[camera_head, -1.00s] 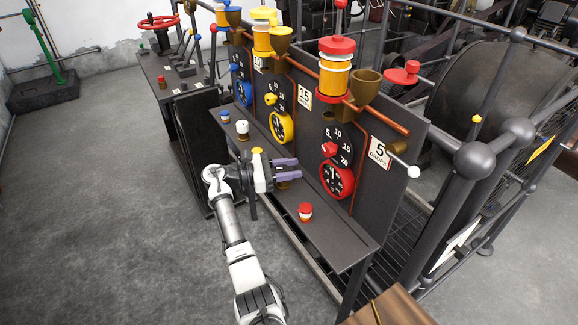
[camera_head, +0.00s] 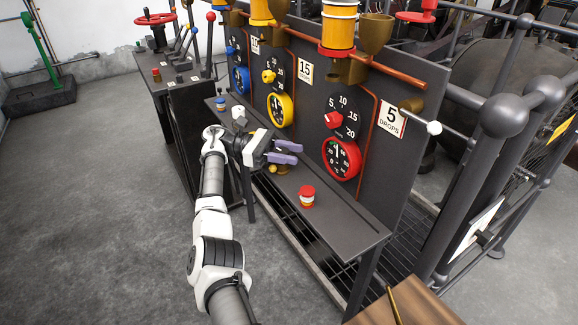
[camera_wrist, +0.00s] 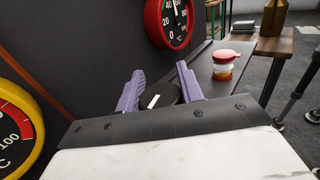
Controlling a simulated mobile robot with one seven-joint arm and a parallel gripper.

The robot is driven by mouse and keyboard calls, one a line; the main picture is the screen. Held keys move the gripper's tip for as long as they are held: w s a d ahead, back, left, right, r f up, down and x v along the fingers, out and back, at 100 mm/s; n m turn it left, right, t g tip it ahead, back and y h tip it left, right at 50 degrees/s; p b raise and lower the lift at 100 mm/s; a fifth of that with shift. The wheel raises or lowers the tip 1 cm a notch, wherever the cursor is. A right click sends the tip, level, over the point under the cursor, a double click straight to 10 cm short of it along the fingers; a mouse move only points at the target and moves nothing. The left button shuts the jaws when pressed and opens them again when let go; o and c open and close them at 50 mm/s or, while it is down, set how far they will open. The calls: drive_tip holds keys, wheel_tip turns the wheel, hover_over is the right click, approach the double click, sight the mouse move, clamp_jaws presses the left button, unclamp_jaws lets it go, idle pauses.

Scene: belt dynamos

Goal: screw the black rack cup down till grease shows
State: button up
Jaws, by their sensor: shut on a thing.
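The black rack cup (camera_wrist: 163,93) shows in the wrist view as a dark round cap with a white mark, between my two purple fingers. My gripper (camera_wrist: 160,84) is shut on it, a finger at each side. In the head view my gripper (camera_head: 283,152) is low over the rack shelf (camera_head: 340,225), in front of the dial panel. Brass fittings (camera_head: 281,169) show just below the fingers, and the cup itself is hidden there. I cannot see any grease.
A red-capped cup (camera_head: 307,196) stands right of my gripper on the shelf; it also shows in the wrist view (camera_wrist: 224,65). White (camera_head: 239,113) and blue-banded (camera_head: 220,103) cups stand left. The dial panel (camera_head: 310,125) rises close behind. A wooden table (camera_head: 405,306) is at front right.

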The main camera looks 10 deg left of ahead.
drive_tip(key=shift+s+f+m+g+b, duration=0.1)
drive_tip(key=shift+m+g+b, duration=0.3)
drive_tip(key=shift+g+b, duration=0.7)
drive_tip(key=shift+t, duration=0.3)
drive_tip(key=o, duration=1)
wheel_tip(320, 180, up, 20)
drive_tip(key=p, duration=0.2)
